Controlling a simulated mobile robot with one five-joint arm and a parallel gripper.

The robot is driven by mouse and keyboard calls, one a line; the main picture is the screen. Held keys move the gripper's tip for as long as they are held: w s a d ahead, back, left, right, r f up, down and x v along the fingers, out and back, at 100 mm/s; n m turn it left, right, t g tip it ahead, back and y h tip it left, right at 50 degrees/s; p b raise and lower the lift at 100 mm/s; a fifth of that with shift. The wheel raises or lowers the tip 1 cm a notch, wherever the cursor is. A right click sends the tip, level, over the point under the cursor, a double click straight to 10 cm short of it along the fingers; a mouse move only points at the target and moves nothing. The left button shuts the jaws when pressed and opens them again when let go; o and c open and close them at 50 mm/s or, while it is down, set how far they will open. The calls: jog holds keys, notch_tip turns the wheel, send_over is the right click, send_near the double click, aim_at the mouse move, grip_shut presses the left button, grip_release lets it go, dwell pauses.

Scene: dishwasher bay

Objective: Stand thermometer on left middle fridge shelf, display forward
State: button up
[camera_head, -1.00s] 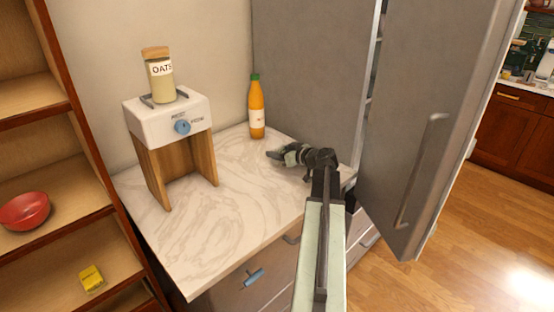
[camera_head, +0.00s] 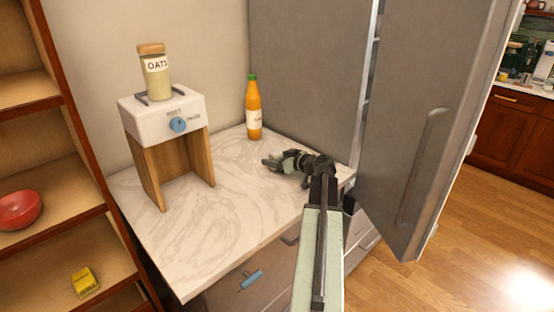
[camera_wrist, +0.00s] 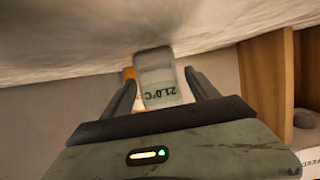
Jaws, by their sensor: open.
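The thermometer (camera_wrist: 158,82) is a pale block with a display reading 21.0°C, upside down in the wrist view. It stands between the two spread fingers of my gripper (camera_head: 272,163), which is open and low over the marble counter. I cannot tell whether either finger touches it. In the head view I cannot make out the thermometer near the gripper. The grey fridge (camera_head: 310,65) stands behind the counter with its door (camera_head: 425,110) swung open at the right. Only a narrow strip of its inside shows, so the left middle shelf is hidden.
An orange bottle (camera_head: 254,108) stands behind my gripper. A wooden dispenser (camera_head: 165,118) with an oats jar (camera_head: 155,72) stands on the left of the counter (camera_head: 215,235). Open shelves at far left hold a red bowl (camera_head: 18,210) and a yellow box (camera_head: 85,281). The counter's front is clear.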

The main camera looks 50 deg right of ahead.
aim_at(279, 158)
jog(key=p+v, duration=0.1)
jog(key=v, duration=0.4)
jog(key=p+v, duration=0.2)
jog(key=v, duration=0.4)
jog(key=shift+w+r, duration=0.1)
jog(key=shift+r, duration=0.1)
jog(key=shift+s+r, duration=0.1)
jog(key=shift+s, duration=0.45)
jog(key=shift+o, duration=0.4)
jog(key=b+x, duration=0.1)
jog(key=x, duration=0.3)
jog(key=shift+w+d+f, duration=0.2)
jog(key=shift+f, duration=0.05)
jog(key=shift+w+r, duration=0.1)
jog(key=shift+w, duration=0.05)
jog(key=shift+b+x, duration=0.45)
jog(key=shift+x, duration=0.75)
jog(key=b+x, duration=0.1)
jog(key=x, duration=0.1)
jog(key=b+x, duration=0.1)
jog(key=x, duration=0.2)
jog(key=shift+a+f, duration=0.2)
jog(key=shift+f, duration=0.05)
jog(key=shift+r, duration=0.1)
